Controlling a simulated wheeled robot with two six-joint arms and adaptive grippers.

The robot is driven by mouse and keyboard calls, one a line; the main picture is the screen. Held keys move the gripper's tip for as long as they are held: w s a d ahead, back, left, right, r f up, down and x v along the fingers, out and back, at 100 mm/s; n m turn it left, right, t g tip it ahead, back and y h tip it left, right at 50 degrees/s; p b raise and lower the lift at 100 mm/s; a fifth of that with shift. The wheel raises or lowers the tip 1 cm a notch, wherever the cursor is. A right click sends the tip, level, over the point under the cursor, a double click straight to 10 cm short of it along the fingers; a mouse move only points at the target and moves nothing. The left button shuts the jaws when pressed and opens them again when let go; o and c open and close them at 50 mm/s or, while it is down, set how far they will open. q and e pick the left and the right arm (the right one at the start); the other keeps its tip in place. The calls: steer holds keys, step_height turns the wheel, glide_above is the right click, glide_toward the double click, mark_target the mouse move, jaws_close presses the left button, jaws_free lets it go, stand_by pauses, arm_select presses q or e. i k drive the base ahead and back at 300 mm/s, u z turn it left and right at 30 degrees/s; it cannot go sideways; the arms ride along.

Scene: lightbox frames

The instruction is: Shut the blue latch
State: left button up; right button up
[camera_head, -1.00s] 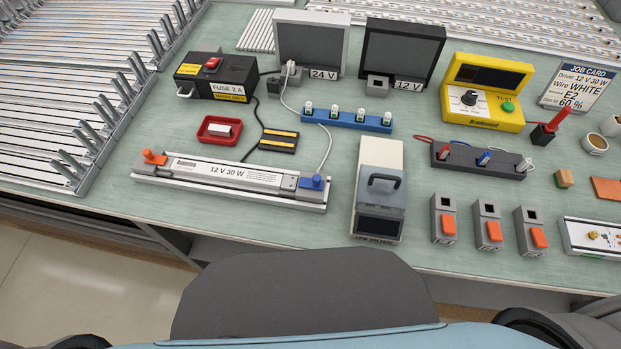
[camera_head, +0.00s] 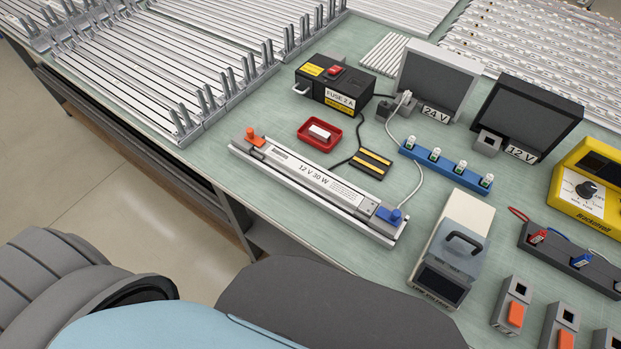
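The blue latch (camera_head: 390,215) sits at the right end of a long light fixture labelled "12 V 30 W" (camera_head: 318,183). Its blue knob stands up from a grey end block; I cannot tell from here whether it is open or shut. An orange latch (camera_head: 255,139) is at the fixture's left end. A white cable runs to the blue latch end from a plug near the 24 V unit. Neither gripper is in view.
A red tray (camera_head: 306,138) and a black-yellow block (camera_head: 371,164) lie behind the fixture. A black fuse box (camera_head: 335,85), a blue terminal strip (camera_head: 447,168) and a grey handled box (camera_head: 455,245) stand nearby. Metal racks (camera_head: 160,65) fill the back left. Bare table shows before the fixture.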

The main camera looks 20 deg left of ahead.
mark_target(393, 219)
steer(key=z, duration=1.9)
steer(key=k, duration=1.3)
steer(key=u, duration=2.1)
